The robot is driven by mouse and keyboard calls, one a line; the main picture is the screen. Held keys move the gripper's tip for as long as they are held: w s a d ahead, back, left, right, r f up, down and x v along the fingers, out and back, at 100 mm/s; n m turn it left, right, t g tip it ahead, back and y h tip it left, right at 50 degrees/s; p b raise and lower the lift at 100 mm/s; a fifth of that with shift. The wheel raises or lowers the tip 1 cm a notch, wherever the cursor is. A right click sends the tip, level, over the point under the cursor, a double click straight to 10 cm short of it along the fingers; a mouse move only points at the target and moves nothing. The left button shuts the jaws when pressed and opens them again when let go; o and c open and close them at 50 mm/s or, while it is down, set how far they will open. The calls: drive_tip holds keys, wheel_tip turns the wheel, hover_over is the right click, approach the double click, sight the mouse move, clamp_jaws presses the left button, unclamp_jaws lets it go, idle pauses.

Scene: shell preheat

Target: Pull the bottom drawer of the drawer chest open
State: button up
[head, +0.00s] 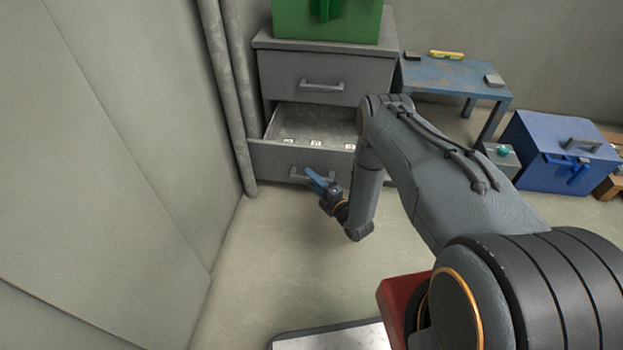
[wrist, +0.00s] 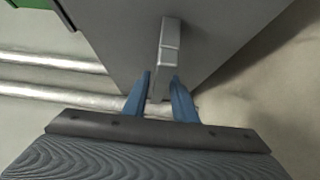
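The grey drawer chest (head: 325,59) stands against the back wall. Its bottom drawer (head: 268,158) is out, with its inside showing and a few small pale labels or items in it. The bottom drawer's bar handle (head: 297,174) is on its front; the wrist view shows the handle (wrist: 169,42) close up. My gripper (head: 313,178) is at this handle. In the wrist view my gripper (wrist: 161,76) has its blue fingers on either side of the bar and appears shut on it. The exact contact is hard to see.
The top drawer (head: 318,77) is shut, and a green box (head: 345,18) stands on the chest. Grey pipes (head: 226,90) run close along the left. A blue table (head: 450,78) and a blue toolbox (head: 552,150) stand to the right. The floor before the chest is clear.

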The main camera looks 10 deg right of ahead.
drive_tip(key=shift+o, duration=0.5)
drive_tip(key=p+v, duration=0.2)
drive_tip(key=v, duration=0.5)
drive_tip(key=shift+s+d+p, duration=0.15)
drive_tip(key=shift+s+p, duration=0.2)
